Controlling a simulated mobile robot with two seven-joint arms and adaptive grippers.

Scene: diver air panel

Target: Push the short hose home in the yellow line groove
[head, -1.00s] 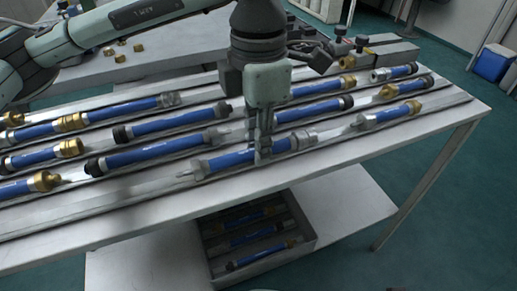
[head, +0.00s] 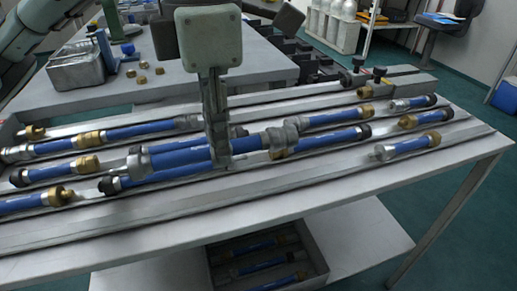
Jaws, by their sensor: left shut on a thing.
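My left gripper (head: 222,158) is shut on a short blue hose (head: 182,158) with grey metal fittings at both ends. The hose is held level, seemingly raised over the bench. My right gripper is not in view.
Several other blue hoses lie in the grooves, such as one at the right (head: 408,147) and one at the back left (head: 110,135). A crate of hoses (head: 325,268) sits on the lower shelf. Behind are a grey table with a metal tub (head: 75,70) and brass nuts.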

